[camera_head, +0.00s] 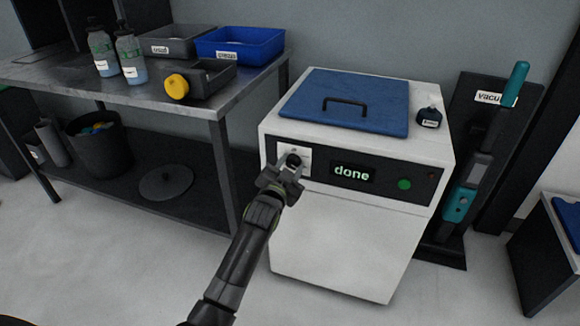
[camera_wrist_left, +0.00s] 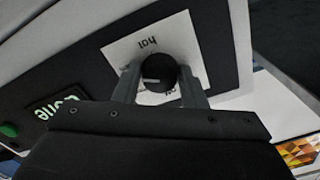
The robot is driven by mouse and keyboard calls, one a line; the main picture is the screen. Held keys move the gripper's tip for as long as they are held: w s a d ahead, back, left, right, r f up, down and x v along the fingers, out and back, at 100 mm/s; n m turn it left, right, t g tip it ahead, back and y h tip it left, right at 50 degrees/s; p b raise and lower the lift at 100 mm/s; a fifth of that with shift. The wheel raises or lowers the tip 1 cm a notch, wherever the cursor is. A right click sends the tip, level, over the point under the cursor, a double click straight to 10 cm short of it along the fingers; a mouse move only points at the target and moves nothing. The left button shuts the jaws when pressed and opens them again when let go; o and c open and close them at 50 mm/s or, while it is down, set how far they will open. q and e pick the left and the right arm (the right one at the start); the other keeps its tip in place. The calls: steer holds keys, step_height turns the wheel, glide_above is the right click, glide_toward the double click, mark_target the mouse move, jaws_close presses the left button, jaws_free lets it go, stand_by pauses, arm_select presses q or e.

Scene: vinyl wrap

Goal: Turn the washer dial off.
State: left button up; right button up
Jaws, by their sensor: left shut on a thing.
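The white washer (camera_head: 350,235) stands at centre right with a blue lid on top. Its dark front panel carries a display (camera_head: 352,173) reading "done" and a green button (camera_head: 404,184). The black round dial (camera_wrist_left: 158,72) sits on a white label plate at the panel's left end; "hot" shows on the plate in the left wrist view, and other lettering is partly covered. My left gripper (camera_head: 283,178) is at the dial, its two fingers on either side of it and shut on it. A light mark shows on the dial's face. My right gripper is not in view.
A metal workbench (camera_head: 120,90) at the left holds bottles, grey bins and a blue bin (camera_head: 240,43). A teal vacuum (camera_head: 462,195) stands to the right. Floor in front is clear.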

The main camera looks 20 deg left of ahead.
arm_select(q)
steer(key=n+p, duration=0.1)
steer(key=n, duration=0.3)
steer(key=shift+d+n, duration=0.1)
steer(key=shift+n, duration=0.9)
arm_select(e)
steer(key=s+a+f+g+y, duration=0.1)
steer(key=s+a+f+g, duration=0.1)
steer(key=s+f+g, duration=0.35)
arm_select(q)
steer(key=shift+n, duration=0.5)
steer(key=n, duration=0.2)
steer(key=shift+n, duration=0.4)
steer(key=n+b, duration=0.1)
steer(key=n, duration=0.8)
steer(key=shift+n, duration=0.4)
steer(key=shift+n+b, duration=0.3)
steer(key=shift+n, duration=1.6)
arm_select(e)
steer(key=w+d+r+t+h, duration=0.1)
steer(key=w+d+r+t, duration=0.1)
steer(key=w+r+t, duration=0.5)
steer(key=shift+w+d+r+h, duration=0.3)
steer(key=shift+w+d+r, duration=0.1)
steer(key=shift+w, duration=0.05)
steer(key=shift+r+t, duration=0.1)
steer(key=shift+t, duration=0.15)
